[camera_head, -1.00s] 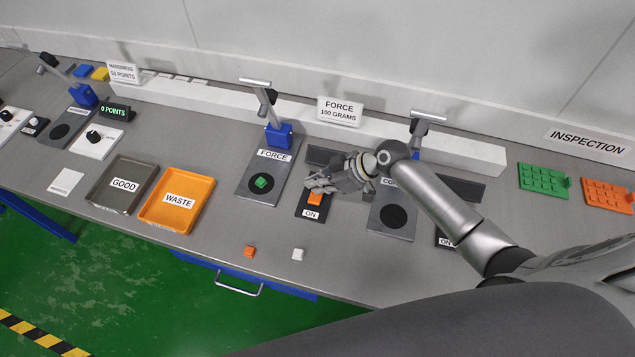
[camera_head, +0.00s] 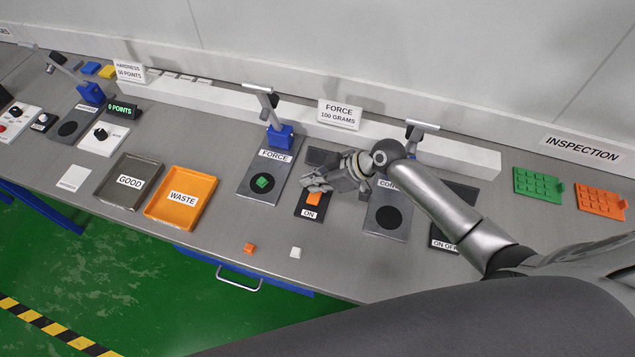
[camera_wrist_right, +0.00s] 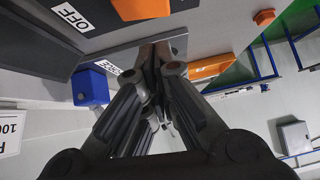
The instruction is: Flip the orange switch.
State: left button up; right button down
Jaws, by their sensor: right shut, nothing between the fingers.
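The orange switch (camera_head: 314,199) sits on a dark plate marked ON at its front edge, between the two grey test plates. In the right wrist view the orange switch (camera_wrist_right: 140,8) shows at the top edge, next to an OFF label (camera_wrist_right: 72,16). My right gripper (camera_head: 312,183) is shut and empty. It hovers just behind and above the switch, covering the back of its plate; whether it touches cannot be told. In the wrist view the right gripper (camera_wrist_right: 160,52) has its fingertips together, off to the side of the switch. My left gripper is not in view.
The FORCE plate (camera_head: 253,193) with a green piece (camera_head: 262,182) stands left of the switch. The WASTE tray (camera_head: 208,188) and GOOD tray (camera_head: 153,168) are farther left. Another test plate (camera_head: 375,225) stands to the right.

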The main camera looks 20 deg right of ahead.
pick_arm(q)
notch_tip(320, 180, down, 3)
jog(key=b, duration=0.4)
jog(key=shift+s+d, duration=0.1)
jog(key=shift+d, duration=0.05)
pick_arm(e)
jog(key=v, duration=1)
jog(key=shift+r, duration=0.3)
jog(key=shift+w+d, duration=0.1)
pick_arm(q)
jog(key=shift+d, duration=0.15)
